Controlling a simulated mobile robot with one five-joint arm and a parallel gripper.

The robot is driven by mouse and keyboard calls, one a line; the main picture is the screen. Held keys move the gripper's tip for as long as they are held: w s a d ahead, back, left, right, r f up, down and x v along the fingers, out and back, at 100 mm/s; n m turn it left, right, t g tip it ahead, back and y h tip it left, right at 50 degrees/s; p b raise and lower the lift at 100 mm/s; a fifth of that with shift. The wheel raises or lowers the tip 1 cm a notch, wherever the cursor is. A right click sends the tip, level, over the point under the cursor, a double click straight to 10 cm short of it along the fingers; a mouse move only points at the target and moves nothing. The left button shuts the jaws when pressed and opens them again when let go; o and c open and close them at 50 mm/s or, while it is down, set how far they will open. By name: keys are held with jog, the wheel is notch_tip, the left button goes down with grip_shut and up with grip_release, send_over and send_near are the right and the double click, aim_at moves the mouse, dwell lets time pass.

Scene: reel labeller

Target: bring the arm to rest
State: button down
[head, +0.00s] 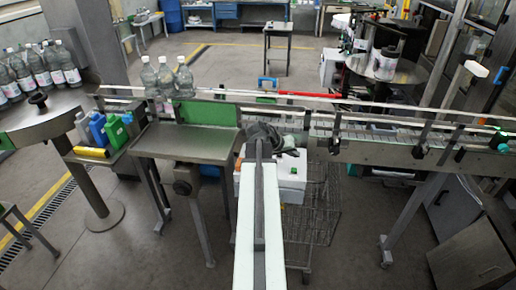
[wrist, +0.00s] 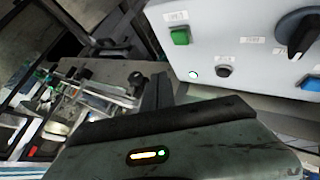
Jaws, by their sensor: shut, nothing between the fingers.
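My arm reaches forward from the bottom of the head view, and my dark gripper (head: 270,132) is at its far end, by the conveyor edge. In the wrist view, the gripper (wrist: 156,92) shows its dark fingers together, with nothing seen between them. The grey control box (wrist: 240,45) is close, at the upper right of the wrist view. I cannot tell whether the gripper touches the box.
The conveyor (head: 380,150) runs across to the right. More bottles (head: 40,68) stand on a round table at far left. A wire cart (head: 320,215) is below the conveyor.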

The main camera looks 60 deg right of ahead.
jog(key=w+a+f+n+t+y, duration=0.2)
jog(key=w+a+f+n+t, duration=0.15)
jog(key=w+a, duration=1.25)
jog(key=w+a+f+n+t+y, duration=0.2)
jog(key=w+a+n, duration=0.2)
jog(key=w+a, duration=1.15)
jog(key=w+a+f+n+y, duration=0.2)
jog(key=a+n+y, duration=0.35)
jog(key=a, duration=2.85)
notch_tip(320, 180, down, 8)
jog(key=s+n+g+h+b, duration=0.1)
jog(key=s+b, duration=0.1)
jog(key=b, duration=0.5)
jog(key=shift+s+a+r+b, duration=0.15)
jog(key=shift+s+r+b, duration=0.1)
jog(key=shift+s+b, duration=0.15)
